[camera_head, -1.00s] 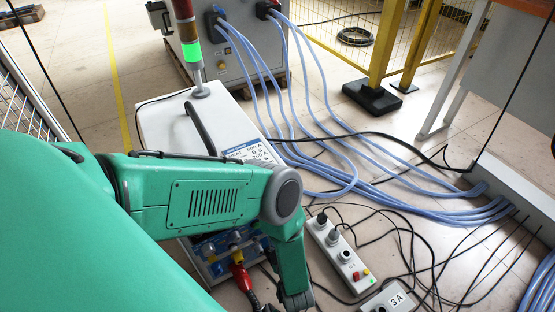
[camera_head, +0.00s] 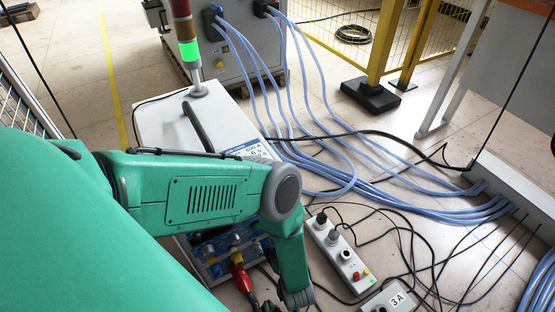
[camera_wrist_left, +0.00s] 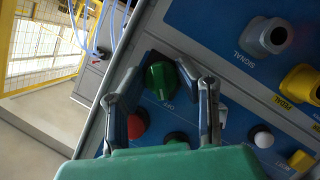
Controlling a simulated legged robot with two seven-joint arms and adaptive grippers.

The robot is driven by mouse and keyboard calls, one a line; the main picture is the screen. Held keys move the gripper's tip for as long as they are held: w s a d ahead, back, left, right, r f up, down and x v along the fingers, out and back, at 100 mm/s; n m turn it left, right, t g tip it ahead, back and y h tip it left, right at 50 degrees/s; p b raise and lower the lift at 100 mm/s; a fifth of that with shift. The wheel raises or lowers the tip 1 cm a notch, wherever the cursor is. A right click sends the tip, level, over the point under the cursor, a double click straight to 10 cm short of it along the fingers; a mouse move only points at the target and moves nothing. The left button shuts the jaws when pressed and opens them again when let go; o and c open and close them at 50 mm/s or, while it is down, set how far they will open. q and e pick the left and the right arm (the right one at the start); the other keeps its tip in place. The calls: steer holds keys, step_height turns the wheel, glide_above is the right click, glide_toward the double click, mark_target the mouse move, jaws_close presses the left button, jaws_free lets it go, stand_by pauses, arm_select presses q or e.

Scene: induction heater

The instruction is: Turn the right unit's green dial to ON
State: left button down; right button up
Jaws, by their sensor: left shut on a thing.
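The green dial (camera_wrist_left: 161,82) sits on the blue front panel (camera_wrist_left: 240,85) of the unit in the left wrist view. Lettering is printed beside it, with the picture rotated. My left gripper (camera_wrist_left: 160,72) has a finger on each side of the dial and is shut on it. In the head view my green left arm (camera_head: 215,195) covers part of the white unit (camera_head: 165,125), and the dial is hidden there. My right gripper is not in view.
Near the dial are a red button (camera_wrist_left: 137,125), a grey SIGNAL connector (camera_wrist_left: 268,37) and a yellow PEDAL connector (camera_wrist_left: 302,84). A signal lamp (camera_head: 190,50) glows green on the unit. A socket box (camera_head: 340,250) and blue hoses (camera_head: 370,185) lie to the right.

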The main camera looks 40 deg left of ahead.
arm_select(q)
steer(key=shift+w+a+m+g, duration=0.2)
steer(key=shift+m+g, duration=0.3)
steer(key=shift+m, duration=0.2)
steer(key=m+g+y, duration=0.1)
steer(key=m+g, duration=0.2)
steer(key=m, duration=0.1)
steer(key=shift+a, duration=0.1)
steer(key=m+g+y, duration=0.1)
steer(key=m+g, duration=0.1)
steer(key=m, duration=0.1)
steer(key=shift+m, duration=0.4)
steer(key=shift+w+r+m+g+y, duration=0.1)
steer(key=shift+m+g+y, duration=0.6)
steer(key=shift+m, duration=0.5)
steer(key=c, duration=2.3)
jaws_free()
steer(key=o, duration=1.1)
